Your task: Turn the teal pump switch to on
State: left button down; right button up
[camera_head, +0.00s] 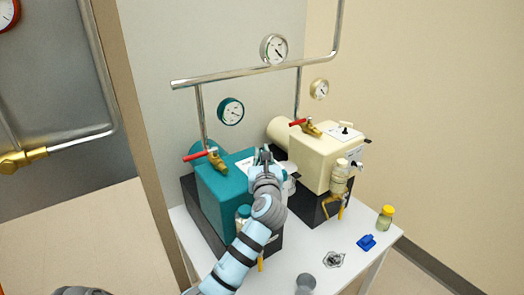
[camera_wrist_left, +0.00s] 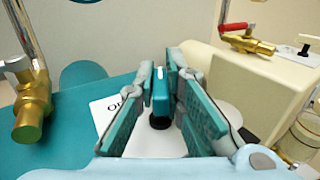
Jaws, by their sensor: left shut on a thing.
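The teal pump (camera_head: 222,190) stands on a black base on the white table, left of the cream pump. Its teal switch (camera_wrist_left: 161,92) shows in the left wrist view as an upright lever with a white line on top and a black stem below. A white label plate (camera_wrist_left: 112,108) lies around it, with lettering beginning "O" and the rest hidden. My left gripper (camera_head: 264,156) is over the top of the teal pump and hides the switch in the head view. In the left wrist view its fingers (camera_wrist_left: 164,95) are shut on the switch lever. My right gripper is not in view.
The cream pump (camera_head: 318,152) stands close on the right, with a red-handled brass valve (camera_head: 308,127). A similar valve (camera_head: 207,155) rises from the teal pump. A yellow-capped jar (camera_head: 385,218) and a blue item (camera_head: 366,242) lie on the table's right.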

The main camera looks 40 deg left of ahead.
pick_arm(q)
jog(key=c, duration=1.7)
grip_release()
jog(key=v, duration=1.2)
jog(key=shift+d, duration=0.1)
